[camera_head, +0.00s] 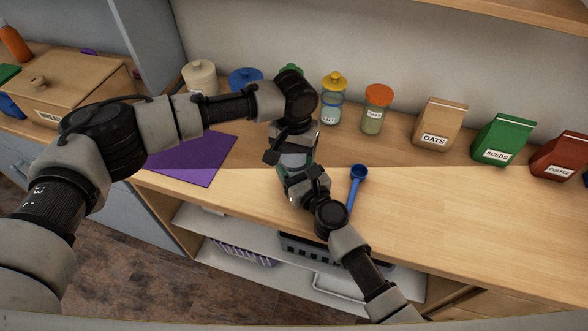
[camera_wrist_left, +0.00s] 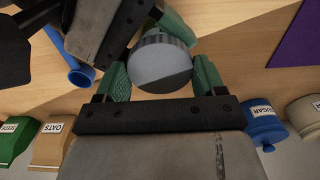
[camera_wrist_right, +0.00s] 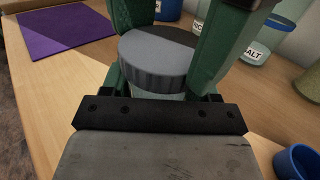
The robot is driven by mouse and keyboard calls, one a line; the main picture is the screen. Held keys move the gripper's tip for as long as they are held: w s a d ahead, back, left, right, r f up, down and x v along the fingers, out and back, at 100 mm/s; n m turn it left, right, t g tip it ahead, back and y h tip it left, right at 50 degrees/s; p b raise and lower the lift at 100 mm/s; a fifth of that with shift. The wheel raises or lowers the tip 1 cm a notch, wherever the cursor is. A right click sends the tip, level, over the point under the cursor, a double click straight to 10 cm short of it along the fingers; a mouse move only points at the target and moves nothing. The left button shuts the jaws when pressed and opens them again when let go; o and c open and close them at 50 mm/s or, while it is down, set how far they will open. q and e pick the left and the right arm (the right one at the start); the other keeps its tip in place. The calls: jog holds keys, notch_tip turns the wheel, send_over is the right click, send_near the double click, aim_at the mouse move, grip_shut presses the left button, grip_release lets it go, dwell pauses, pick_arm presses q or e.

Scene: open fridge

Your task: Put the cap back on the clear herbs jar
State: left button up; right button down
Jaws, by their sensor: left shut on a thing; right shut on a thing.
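The grey ridged cap (camera_wrist_left: 162,64) is between the green fingers of my left gripper (camera_wrist_left: 160,72), which is shut on it. In the right wrist view the cap (camera_wrist_right: 157,60) sits directly over the clear jar (camera_wrist_right: 163,95), of which only a strip shows. My right gripper (camera_wrist_right: 172,65) is shut on the jar. In the head view my left gripper (camera_head: 296,148) and my right gripper (camera_head: 294,172) meet above the counter and hide most of the jar and cap. Whether the cap is fully seated I cannot tell.
A blue scoop (camera_head: 357,180) lies on the counter (camera_head: 450,215) just right of my grippers. A purple mat (camera_head: 205,162) lies to the left. Salt (camera_head: 332,108) and orange-lidded (camera_head: 376,112) jars, and oats (camera_head: 436,125), seeds (camera_head: 503,142) and coffee (camera_head: 560,158) packs stand behind. The front right counter is clear.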

pick_arm(q)
jog(key=m, duration=0.4)
jog(key=shift+m, duration=0.4)
jog(key=m, duration=0.5)
jog(key=o, duration=1)
jog(key=shift+r, duration=2.25)
jog(key=shift+c, duration=0.4)
